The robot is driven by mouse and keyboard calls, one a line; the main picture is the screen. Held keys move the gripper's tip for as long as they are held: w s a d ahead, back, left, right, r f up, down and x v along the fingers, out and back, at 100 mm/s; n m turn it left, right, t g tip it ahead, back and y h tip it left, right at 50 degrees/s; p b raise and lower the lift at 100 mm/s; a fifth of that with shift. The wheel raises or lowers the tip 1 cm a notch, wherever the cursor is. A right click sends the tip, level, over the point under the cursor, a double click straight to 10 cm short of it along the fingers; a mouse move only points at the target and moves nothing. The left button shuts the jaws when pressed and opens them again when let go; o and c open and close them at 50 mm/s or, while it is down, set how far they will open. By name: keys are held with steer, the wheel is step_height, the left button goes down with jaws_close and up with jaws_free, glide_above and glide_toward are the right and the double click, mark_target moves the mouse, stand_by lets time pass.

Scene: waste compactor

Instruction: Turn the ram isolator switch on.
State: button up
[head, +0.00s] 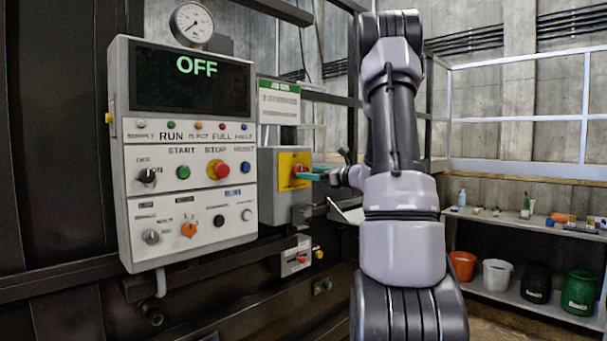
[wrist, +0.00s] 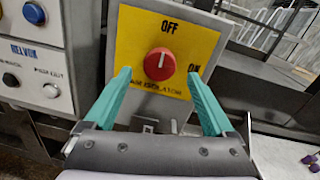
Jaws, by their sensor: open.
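The ram isolator switch (wrist: 159,64) is a red round knob on a yellow plate (wrist: 135,40), with OFF marked above it and ON to its right. Its white pointer line points up toward OFF. In the head view the yellow plate (head: 285,172) is on a grey box right of the control panel, with the red knob (head: 299,169) partly showing. My gripper (wrist: 164,90) has teal fingers, open and empty, one on each side below the knob. The fingers point at the plate and look apart from the knob.
The control panel (head: 190,215) with buttons, selectors and a screen (head: 191,80) reading OFF stands left of the box. A pressure gauge (head: 192,23) sits above it. A small grey box (head: 294,258) is below the isolator. Shelves (head: 520,297) with buckets are at right.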

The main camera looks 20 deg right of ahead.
mark_target(298, 171)
steer(key=shift+x, duration=1.95)
steer(key=c, duration=1.4)
steer(key=shift+s+a+f+m+t+h, duration=0.1)
steer(key=shift+m+t+h, duration=0.1)
steer(key=shift+m, duration=4.45)
steer(key=shift+m+t+h, duration=0.1)
steer(key=shift+m+t, duration=0.1)
steer(key=shift+m, duration=4.45)
steer(key=shift+o, duration=0.2)
